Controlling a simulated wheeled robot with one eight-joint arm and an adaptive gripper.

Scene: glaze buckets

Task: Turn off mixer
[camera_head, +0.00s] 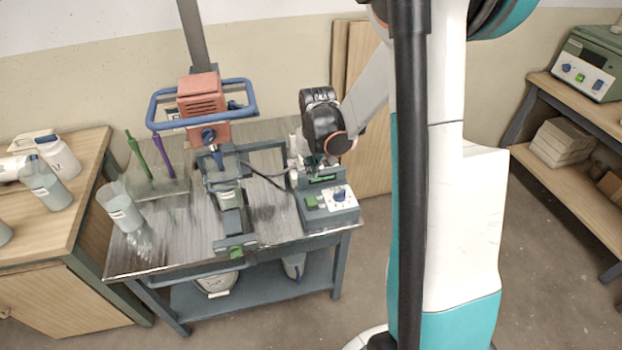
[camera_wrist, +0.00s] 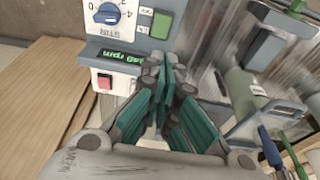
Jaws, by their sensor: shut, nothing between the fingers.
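In the wrist view the box shows the blue knob (camera_wrist: 107,12), a green button (camera_wrist: 161,25), a lit green display (camera_wrist: 118,57) reading a number and "rpm", and a red button (camera_wrist: 105,83). My gripper (camera_wrist: 165,72) is shut and empty, its tips close to the box's face, right of the red button. Contact cannot be told.
A wooden bench (camera_head: 50,225) with jugs is at left. Shelves (camera_head: 565,180) with a green device are at right. A cable runs behind the control box.

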